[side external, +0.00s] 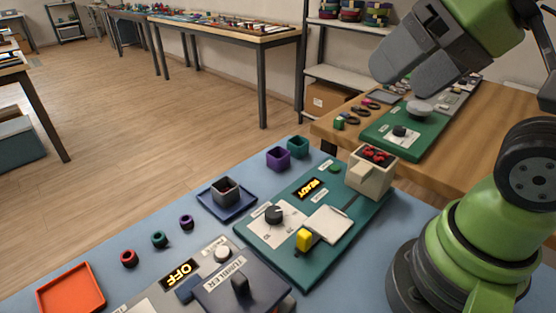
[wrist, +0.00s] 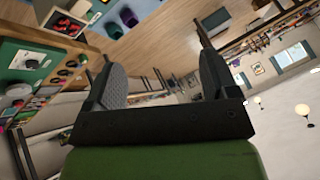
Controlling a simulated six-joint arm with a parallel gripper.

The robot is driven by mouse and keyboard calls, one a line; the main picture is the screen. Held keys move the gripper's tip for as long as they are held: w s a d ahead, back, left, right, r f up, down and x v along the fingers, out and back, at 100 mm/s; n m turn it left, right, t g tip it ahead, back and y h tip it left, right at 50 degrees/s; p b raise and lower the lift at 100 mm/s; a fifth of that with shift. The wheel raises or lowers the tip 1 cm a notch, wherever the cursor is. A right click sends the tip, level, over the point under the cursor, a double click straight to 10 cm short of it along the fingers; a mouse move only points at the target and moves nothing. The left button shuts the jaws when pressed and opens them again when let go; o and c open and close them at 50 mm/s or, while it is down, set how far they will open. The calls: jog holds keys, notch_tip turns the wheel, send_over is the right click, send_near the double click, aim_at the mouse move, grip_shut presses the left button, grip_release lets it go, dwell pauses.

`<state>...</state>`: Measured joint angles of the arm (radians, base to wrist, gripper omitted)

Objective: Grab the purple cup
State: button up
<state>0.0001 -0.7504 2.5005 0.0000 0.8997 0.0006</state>
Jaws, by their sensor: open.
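The purple cup (side external: 278,159) is a small square, open-topped cup standing on the blue table top, at the back edge left of the green board. It also shows near the top of the wrist view (wrist: 128,17). A similar teal cup (side external: 298,147) stands right beside it. My gripper (side external: 397,80) is raised high above the table at the upper right, well away from the purple cup. In the wrist view its two grey fingers (wrist: 157,72) are spread apart with nothing between them.
A dark grey cup (side external: 226,190) stands on a blue tray (side external: 226,212). Small purple, teal and red rings lie farther left, near an orange tray (side external: 70,291). The green board (side external: 290,276) carries a dial, a yellow block and a beige box (side external: 371,177) with red pieces.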

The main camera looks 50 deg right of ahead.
jog(key=shift+c, duration=0.5)
jog(key=shift+c, duration=1)
jog(key=n+g+h, duration=0.2)
jog(key=n+g, duration=0.1)
jog(key=n, duration=0.1)
send_over(278, 154)
jog(key=s+a, duration=0.2)
jog(key=s, duration=0.2)
notch_tip(278, 154, down, 24)
jog(key=shift+w+f, duration=0.1)
jog(key=shift+f, duration=0.05)
jog(key=shift+x, duration=3)
